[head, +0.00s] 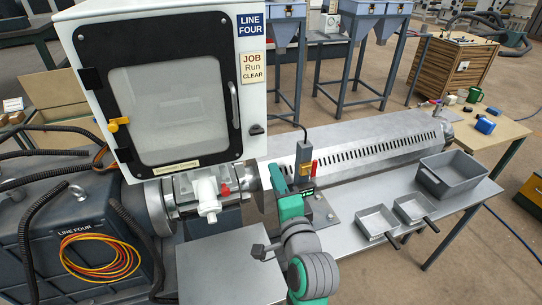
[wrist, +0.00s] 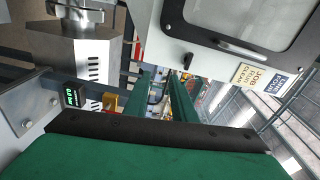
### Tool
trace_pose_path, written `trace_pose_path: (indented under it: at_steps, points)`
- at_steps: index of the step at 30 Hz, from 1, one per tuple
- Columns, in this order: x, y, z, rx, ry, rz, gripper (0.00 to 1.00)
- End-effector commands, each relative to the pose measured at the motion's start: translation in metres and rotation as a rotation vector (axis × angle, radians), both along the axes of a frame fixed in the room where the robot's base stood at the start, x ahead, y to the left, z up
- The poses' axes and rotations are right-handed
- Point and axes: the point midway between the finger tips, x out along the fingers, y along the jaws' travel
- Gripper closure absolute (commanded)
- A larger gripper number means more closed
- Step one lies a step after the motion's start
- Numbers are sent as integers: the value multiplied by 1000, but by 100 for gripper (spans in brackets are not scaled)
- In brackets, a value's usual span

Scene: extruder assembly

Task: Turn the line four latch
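The line four cabinet (head: 170,100) is white, with a black-framed windowed door (head: 95,80) that looks shut. A yellow latch (head: 118,124) sits at the door's left edge, its arm lying roughly sideways. A small black catch (head: 256,129) is on the frame at lower right; it also shows in the wrist view (wrist: 187,61). A grey handle (head: 234,104) is on the door's right side. My gripper (wrist: 163,82) is open and empty, with two green fingers apart. In the head view my gripper (head: 276,175) is low and right of the cabinet, away from the yellow latch.
A LINE FOUR sign (head: 250,24) and a JOB sign (head: 254,68) are on the cabinet. A white valve with a red part (head: 208,190) is below it. A grey box with a red lever (head: 303,160) stands beside my gripper. Trays (head: 376,222) and a grey bin (head: 455,178) are at right.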

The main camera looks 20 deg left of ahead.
Motion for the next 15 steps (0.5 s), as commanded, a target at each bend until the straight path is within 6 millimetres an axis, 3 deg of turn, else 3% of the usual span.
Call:
trace_pose_path:
  at_steps: [1,6,15]
  points:
    - [3,5,18,26,-1,20,76]
    - [4,17,50,85,21,69,76]
    - [9,25,60,105,34,91,76]
